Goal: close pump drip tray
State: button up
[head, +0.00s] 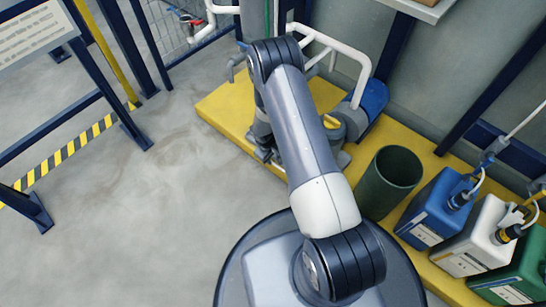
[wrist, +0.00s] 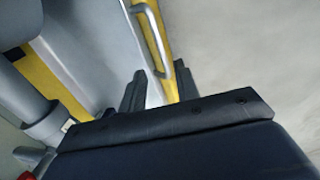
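In the wrist view a silver bar handle (wrist: 152,38) runs along a yellow edge. A flat light grey surface, which looks like the drip tray (wrist: 90,50), lies to its left. My gripper (wrist: 160,88) has its two dark fingers apart with nothing held between them. The handle's near end shows just beyond the fingertips, and I cannot tell if they touch it. The tray and the fingertips are hidden by my arm there, so how far the tray stands out is unclear.
The yellow platform (head: 225,108) also carries a dark green open drum (head: 392,178) and blue, white and green canisters (head: 432,205) at the right. White pipes rise behind the pump. The grey floor between is clear.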

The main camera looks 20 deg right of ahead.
aim_at(273, 163)
notch_tip(273, 163, up, 7)
jog(key=a+p, duration=0.1)
jog(key=p, duration=0.1)
jog(key=shift+s+r, duration=0.2)
jog(key=shift+s, duration=0.2)
jog(key=f+b, duration=0.1)
jog(key=f, duration=0.2)
jog(key=d+f+b, duration=0.1)
jog(key=f+b, duration=0.1)
jog(key=f, duration=0.2)
jog(key=w+f+b, duration=0.1)
jog(key=f, duration=0.3)
jog(key=shift+d+b, duration=0.2)
jog(key=shift+b, duration=0.1)
jog(key=shift+s+a+r+p, duration=0.25)
jog(key=shift+s+a+r, duration=0.2)
jog(key=shift+a, duration=0.2)
jog(key=shift+s+a+r+p, duration=0.2)
jog(key=shift+s+a+r, duration=0.15)
jog(key=shift+a+r, duration=0.2)
jog(key=shift+f, duration=0.1)
